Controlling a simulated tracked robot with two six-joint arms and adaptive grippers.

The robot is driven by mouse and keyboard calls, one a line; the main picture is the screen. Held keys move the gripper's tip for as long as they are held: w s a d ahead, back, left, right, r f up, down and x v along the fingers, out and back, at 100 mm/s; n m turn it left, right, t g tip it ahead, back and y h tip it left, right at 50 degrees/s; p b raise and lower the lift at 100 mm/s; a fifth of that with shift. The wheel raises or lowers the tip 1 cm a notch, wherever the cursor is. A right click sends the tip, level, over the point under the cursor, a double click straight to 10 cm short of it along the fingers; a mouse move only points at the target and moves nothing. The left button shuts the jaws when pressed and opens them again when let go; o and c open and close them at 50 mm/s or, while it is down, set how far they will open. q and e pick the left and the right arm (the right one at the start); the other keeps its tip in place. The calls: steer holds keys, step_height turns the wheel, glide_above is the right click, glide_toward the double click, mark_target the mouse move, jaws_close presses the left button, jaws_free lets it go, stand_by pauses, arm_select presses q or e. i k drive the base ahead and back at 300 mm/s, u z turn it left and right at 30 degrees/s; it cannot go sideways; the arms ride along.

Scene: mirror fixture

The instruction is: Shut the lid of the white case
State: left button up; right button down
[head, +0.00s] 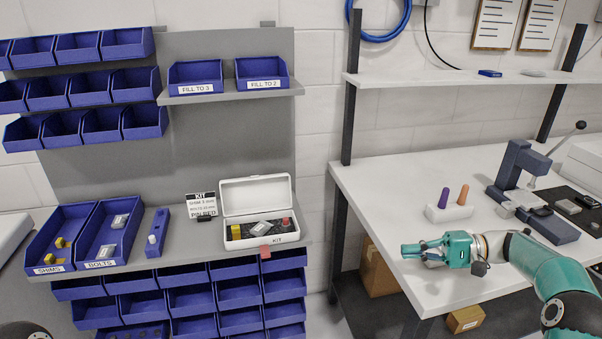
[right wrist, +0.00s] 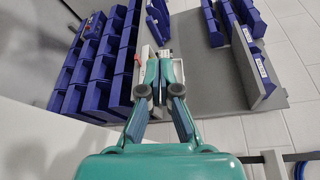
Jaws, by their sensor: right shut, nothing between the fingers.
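The white case (head: 262,240) labelled KIT stands on the grey shelf in the head view. Its lid (head: 256,193) is open and stands upright at the back. Inside are a yellow piece (head: 236,232), a grey packet (head: 264,228) and a reddish round piece (head: 286,222). A red tab (head: 265,253) hangs at its front edge. My right gripper (head: 404,251) is shut and empty over the white table's left front corner, well right of the case. It also shows in the right wrist view (right wrist: 164,54), where its fingers largely hide what is behind. My left gripper is not in view.
Blue bins with shims (head: 55,243) and bolts (head: 108,231) stand left of the case. A small KIT sign (head: 203,204) is beside it. A white holder (head: 450,213) and a dark press (head: 520,165) stand on the table (head: 375,190). A gap separates shelf and table.

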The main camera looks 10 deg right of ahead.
mark_target(255, 194)
steer(key=u, duration=0.05)
steer(key=i, duration=1.7)
steer(key=u, duration=0.05)
